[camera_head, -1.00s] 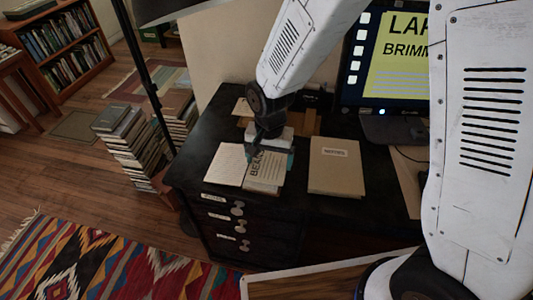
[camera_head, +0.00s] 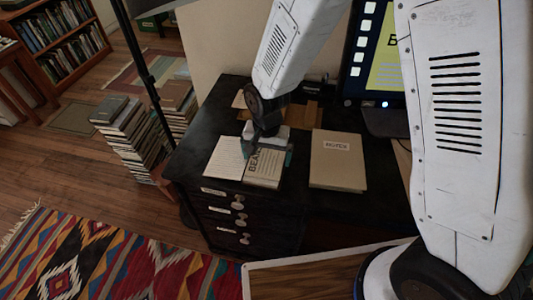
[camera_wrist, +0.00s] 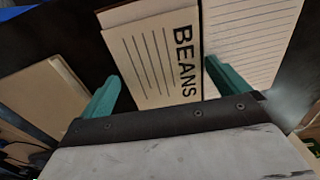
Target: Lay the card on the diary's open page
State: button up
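The card (camera_head: 266,170), white with ruled lines and the word BEANS, lies over the right-hand page of the open diary; it fills the middle of the wrist view (camera_wrist: 150,62). The diary's lined left page (camera_head: 226,158) is bare and shows at the right in the wrist view (camera_wrist: 250,40). A brownish strip of the diary shows past the card's far edge in the wrist view. My gripper (camera_head: 269,153) is low over the card. Its teal fingers (camera_wrist: 162,72) stand wide apart, one at each side of the card, and the card looks flat. Whether they touch it I cannot tell.
A closed tan book labelled NOTES (camera_head: 338,160) lies right of the diary on the black desk (camera_head: 203,135). A monitor (camera_head: 385,60) stands behind it. Book stacks (camera_head: 130,135) and a lamp pole (camera_head: 143,70) are to the left. Drawer knobs (camera_head: 239,205) stick out in front.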

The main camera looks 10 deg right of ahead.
aim_at(267, 160)
jog(key=shift+r, duration=0.15)
jog(key=s+d+r, duration=0.1)
jog(key=d+r, duration=0.2)
jog(key=r, duration=0.6)
jog(key=s+d+r, duration=0.1)
jog(key=d+r, duration=0.2)
jog(key=r, duration=0.6)
jog(key=s+d+r+n, duration=0.1)
jog(key=s+d+r, duration=0.2)
jog(key=s, duration=0.3)
jog(key=s+d+r+n, duration=0.1)
jog(key=s+d+r, duration=0.3)
jog(key=s+d, duration=0.2)
jog(key=s+d+r+n+t, duration=0.1)
jog(key=s+d+r+n, duration=0.1)
jog(key=s+d, duration=0.3)
jog(key=shift+s+r, duration=0.85)
jog(key=shift+s, duration=0.4)
